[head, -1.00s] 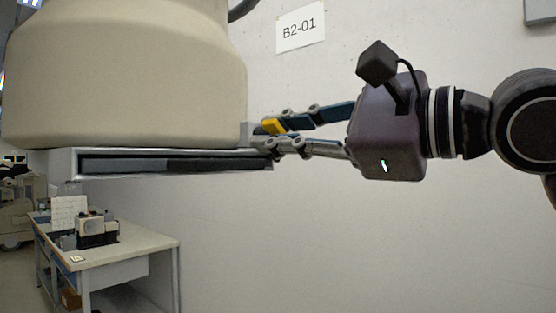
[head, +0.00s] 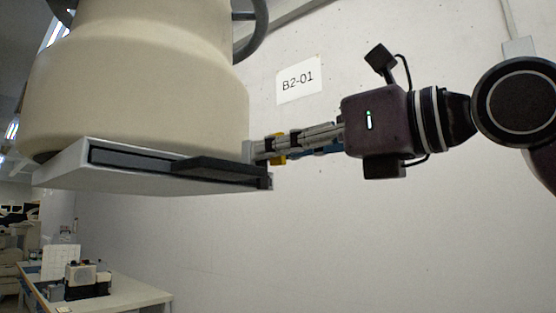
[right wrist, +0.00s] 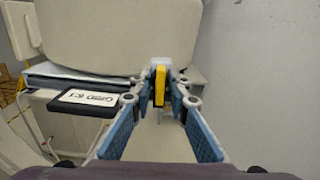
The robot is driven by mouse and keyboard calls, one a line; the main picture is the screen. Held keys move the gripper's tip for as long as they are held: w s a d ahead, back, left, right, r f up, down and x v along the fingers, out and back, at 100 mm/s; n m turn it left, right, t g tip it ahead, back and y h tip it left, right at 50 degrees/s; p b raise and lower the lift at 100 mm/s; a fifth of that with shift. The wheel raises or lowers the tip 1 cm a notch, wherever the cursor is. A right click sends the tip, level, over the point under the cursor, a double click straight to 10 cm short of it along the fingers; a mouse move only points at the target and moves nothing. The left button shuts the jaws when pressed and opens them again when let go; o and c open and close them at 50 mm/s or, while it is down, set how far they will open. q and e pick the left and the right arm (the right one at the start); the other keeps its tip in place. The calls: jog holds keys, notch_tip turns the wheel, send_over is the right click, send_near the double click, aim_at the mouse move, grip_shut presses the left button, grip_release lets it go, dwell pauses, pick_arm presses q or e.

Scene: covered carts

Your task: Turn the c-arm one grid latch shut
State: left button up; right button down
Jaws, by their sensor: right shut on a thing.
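The c-arm's big beige housing (head: 140,85) has a pale flat holder (head: 80,170) under it with a dark slot. A dark grid plate (head: 222,167) shows at the slot's front right. In the right wrist view its labelled end (right wrist: 88,102) sticks out at left. The yellow latch (right wrist: 159,86) sits at the holder's right end. My right gripper (right wrist: 158,92) is shut on the latch, with a finger on each side. My left gripper is out of view.
A wall (head: 400,230) with a B2-01 sign (head: 299,80) stands behind my right arm. A table (head: 125,291) with a small device (head: 85,279) is low at left. The space below the holder and my gripper looks clear.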

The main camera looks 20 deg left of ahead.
jog(key=shift+m, duration=0.5)
jog(key=c, duration=2.1)
grip_release()
jog(key=shift+d, duration=0.1)
jog(key=v, duration=1.1)
jog(key=shift+s+d, duration=0.15)
jog(key=shift+d, duration=0.25)
